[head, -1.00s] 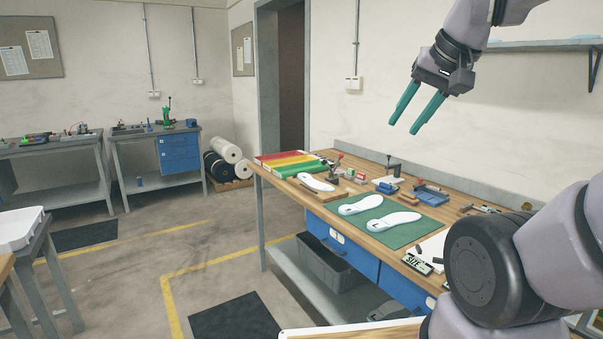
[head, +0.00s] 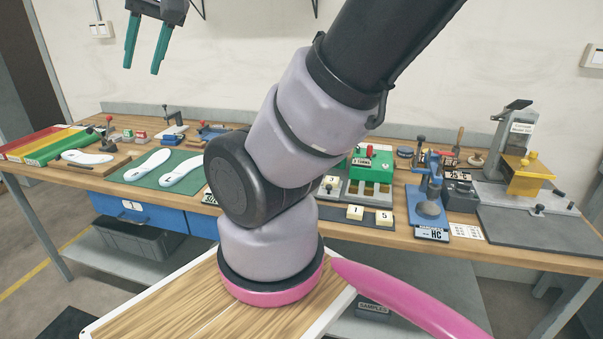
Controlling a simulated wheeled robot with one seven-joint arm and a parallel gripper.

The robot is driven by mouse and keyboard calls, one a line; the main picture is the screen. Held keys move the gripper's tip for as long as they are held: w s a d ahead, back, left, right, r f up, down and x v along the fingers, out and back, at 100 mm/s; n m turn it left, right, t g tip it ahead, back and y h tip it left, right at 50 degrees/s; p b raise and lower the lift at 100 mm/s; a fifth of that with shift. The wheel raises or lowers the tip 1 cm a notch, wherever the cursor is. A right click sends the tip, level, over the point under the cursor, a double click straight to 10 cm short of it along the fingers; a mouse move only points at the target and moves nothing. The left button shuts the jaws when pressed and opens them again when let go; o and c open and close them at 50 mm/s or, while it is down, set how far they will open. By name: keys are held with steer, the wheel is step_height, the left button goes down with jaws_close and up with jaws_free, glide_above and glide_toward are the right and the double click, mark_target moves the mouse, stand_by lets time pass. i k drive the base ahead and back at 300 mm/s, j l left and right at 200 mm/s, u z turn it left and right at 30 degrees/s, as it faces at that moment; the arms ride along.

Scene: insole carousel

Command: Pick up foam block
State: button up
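My gripper (head: 141,70) is at the top left of the head view, raised in front of the wall above the left part of the workbench (head: 400,238). Its two teal fingers point down, stand apart and hold nothing. I cannot pick out a foam block for certain among the small items on the bench. My arm crosses the middle of the view and hides part of the bench top.
White insoles (head: 147,165) lie on a green mat (head: 131,177). A green-topped fixture (head: 371,163), a blue press (head: 431,200) and a yellow-fronted device (head: 527,175) stand to the right. A grey bin (head: 135,240) sits below.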

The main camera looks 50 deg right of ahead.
mark_target(334, 181)
steer(key=z, duration=1.75)
steer(key=j+z, duration=0.15)
steer(key=j, duration=0.3)
steer(key=j+z, duration=0.15)
steer(key=j, duration=0.3)
steer(key=k+j+z, duration=0.15)
steer(key=j, duration=0.3)
steer(key=j+z, duration=0.15)
steer(key=j, duration=0.3)
steer(key=k+j+z, duration=0.15)
steer(key=j, duration=0.3)
steer(key=j+z, duration=0.15)
steer(key=j, duration=0.3)
steer(key=k+j+z, duration=0.1)
steer(key=j, duration=0.25)
steer(key=k+j, duration=0.05)
steer(key=k, duration=0.05)
